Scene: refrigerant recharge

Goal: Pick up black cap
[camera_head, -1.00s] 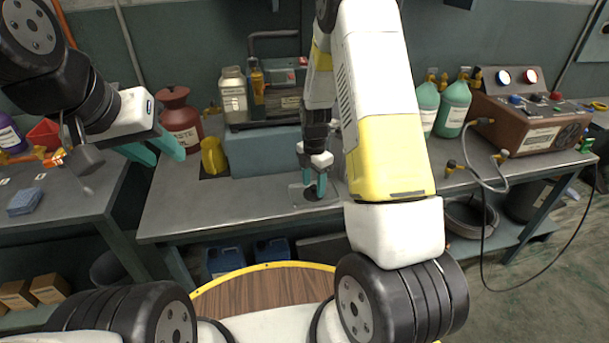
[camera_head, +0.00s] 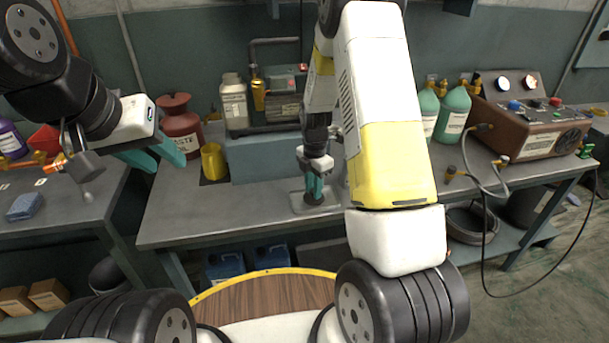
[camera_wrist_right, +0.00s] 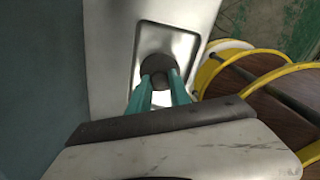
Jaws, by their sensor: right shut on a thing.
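The black cap (camera_wrist_right: 158,67) is a dark round piece between the teal fingertips of my right gripper (camera_wrist_right: 160,82) in the right wrist view. It sits over a shallow metal tray (camera_wrist_right: 185,50) on the workbench. In the head view my right gripper (camera_head: 314,188) points down at the tray (camera_head: 298,203), and the cap (camera_head: 313,199) shows small and dark at its tips. The fingers are shut on the cap. I cannot tell whether the cap still touches the tray. My left gripper (camera_head: 160,155) is open and empty, in the air at the left.
A yellow cup (camera_head: 212,162), a red waste can (camera_head: 180,125) and a grey-blue block (camera_head: 262,158) stand on the bench (camera_head: 230,215). Green-white bottles (camera_head: 453,110) and a brown gauge machine (camera_head: 530,120) stand at the right. The front left of the bench is clear.

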